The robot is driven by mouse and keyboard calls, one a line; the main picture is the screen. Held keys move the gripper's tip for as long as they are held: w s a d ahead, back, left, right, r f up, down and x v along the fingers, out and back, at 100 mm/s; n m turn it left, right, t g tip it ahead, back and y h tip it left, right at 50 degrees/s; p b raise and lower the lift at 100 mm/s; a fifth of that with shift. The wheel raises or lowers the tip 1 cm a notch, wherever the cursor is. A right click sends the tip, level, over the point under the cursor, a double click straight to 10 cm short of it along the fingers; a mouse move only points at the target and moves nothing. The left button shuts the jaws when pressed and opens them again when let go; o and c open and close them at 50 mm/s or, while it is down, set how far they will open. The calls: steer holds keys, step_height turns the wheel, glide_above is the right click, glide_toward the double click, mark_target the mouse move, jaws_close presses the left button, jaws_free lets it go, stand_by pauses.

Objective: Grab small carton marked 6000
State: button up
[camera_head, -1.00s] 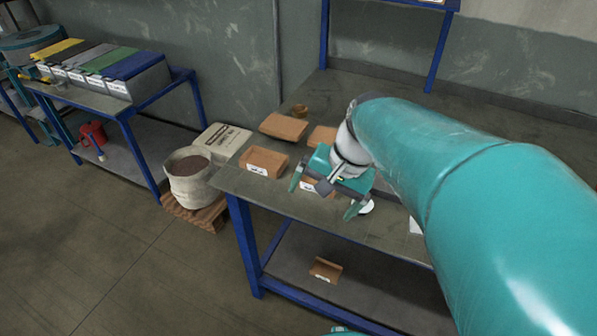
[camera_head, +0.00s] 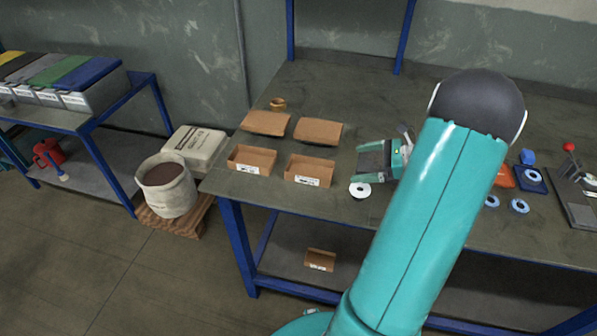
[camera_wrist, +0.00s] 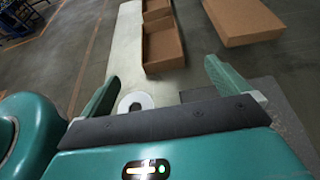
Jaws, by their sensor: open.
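Two small open brown cartons, left (camera_head: 252,160) and right (camera_head: 310,170), stand side by side near the table's front left corner, with white labels too small to read. Another small labelled carton (camera_head: 320,260) sits on the lower shelf. I cannot tell which is marked 6000. My gripper (camera_head: 372,160) is open and empty, to the right of the right carton and apart from it. In the wrist view, the open carton (camera_wrist: 162,46) lies ahead, beyond my spread fingers (camera_wrist: 163,75). A white disc (camera_wrist: 135,101) shows near the left finger.
The white disc (camera_head: 360,190) lies near the front edge. Blue-ringed discs (camera_head: 519,206) and a red-knobbed device (camera_head: 575,190) are at right.

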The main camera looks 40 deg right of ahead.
glide_toward(318, 175)
steer(key=w+a, duration=0.1)
steer(key=w+r, duration=0.1)
steer(key=w, duration=0.1)
steer(key=shift+a+r, duration=0.15)
steer(key=shift+a, duration=0.25)
steer(key=shift+x, duration=3.15)
steer(key=shift+s+a, duration=0.1)
steer(key=shift+s, duration=0.05)
steer(key=c, duration=1.1)
steer(key=shift+o, duration=0.2)
steer(key=shift+r, duration=0.1)
